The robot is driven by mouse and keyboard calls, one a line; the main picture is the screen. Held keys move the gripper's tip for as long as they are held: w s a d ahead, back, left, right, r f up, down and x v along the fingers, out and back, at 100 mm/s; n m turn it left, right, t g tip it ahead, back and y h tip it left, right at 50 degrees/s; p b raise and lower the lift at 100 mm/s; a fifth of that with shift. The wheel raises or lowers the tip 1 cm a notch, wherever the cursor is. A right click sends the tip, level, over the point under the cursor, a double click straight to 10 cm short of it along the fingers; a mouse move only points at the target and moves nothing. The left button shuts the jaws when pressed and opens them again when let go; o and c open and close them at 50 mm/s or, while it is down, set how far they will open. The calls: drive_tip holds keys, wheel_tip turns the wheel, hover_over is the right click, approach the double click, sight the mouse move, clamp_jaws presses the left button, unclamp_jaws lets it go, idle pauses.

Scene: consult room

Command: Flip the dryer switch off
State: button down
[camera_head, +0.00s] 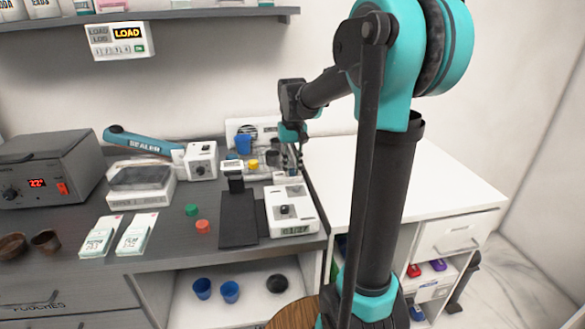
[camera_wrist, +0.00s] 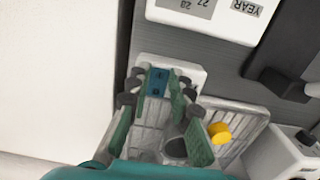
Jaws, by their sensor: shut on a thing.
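A small dark-blue rocker switch (camera_wrist: 157,82) with faint marks sits on a white base (camera_wrist: 190,72) in the wrist view. My gripper (camera_wrist: 158,90) has its two fingers on either side of this switch and is shut on it.
A white device with a date display (camera_head: 292,212) stands in front of my gripper. A blue cup (camera_head: 243,145) and a white box with a black knob (camera_head: 202,160) are to its left. The white cabinet top (camera_head: 400,185) on the right is clear.

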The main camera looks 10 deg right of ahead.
drive_tip(key=shift+w+r+g, duration=0.1)
drive_tip(key=shift+w+g, duration=0.1)
drive_tip(key=shift+g, duration=0.5)
drive_tip(key=shift+w+g, duration=0.2)
drive_tip(key=shift+g, duration=0.5)
drive_tip(key=c, duration=1.4)
unclamp_jaws()
drive_tip(key=shift+o, duration=0.2)
drive_tip(key=shift+r, duration=0.1)
drive_tip(key=v, duration=1.2)
